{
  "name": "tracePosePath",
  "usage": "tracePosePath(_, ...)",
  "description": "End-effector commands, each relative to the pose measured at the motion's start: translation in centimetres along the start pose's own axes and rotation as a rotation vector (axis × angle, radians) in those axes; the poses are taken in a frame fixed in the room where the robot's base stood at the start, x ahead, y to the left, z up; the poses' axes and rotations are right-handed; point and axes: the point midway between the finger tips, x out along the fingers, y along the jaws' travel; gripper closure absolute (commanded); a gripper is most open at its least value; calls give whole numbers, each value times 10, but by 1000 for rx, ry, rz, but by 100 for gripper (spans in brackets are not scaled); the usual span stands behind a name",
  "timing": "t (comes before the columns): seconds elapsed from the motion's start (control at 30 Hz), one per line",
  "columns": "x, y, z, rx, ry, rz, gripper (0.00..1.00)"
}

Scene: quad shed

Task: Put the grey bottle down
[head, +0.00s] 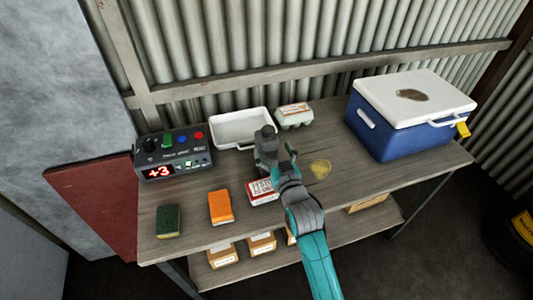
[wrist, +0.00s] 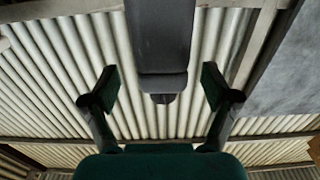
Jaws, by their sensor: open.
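The grey bottle (head: 266,147) is upright above the middle of the wooden bench (head: 335,185), in front of the white tray. Its base is partly hidden by my gripper, so contact with the wood is hard to tell. In the wrist view the bottle (wrist: 163,40) shows upside down, its cap end pointing down the picture. My gripper (head: 279,158) is open beside the bottle. In the wrist view its fingers (wrist: 160,75) stand to either side of the bottle, with gaps on both sides.
A white tray (head: 232,131), an egg carton (head: 295,116), a blue cooler (head: 395,135) and a control box (head: 174,155) line the back. A red-white box (head: 261,197), orange block (head: 220,207) and green sponge (head: 168,221) lie in front. A yellow patch (head: 321,168) marks clear wood.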

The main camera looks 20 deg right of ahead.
Motion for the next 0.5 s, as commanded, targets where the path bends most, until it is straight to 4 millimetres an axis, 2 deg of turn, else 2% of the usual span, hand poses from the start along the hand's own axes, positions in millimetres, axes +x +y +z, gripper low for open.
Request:
tracePosePath(0.03,9,-2,0,-1,1,-1,14)
tracePosePath(0.2,28,-3,0,0,1,0,14)
tracePosePath(0.5,34,-3,0,0,0,0,14)
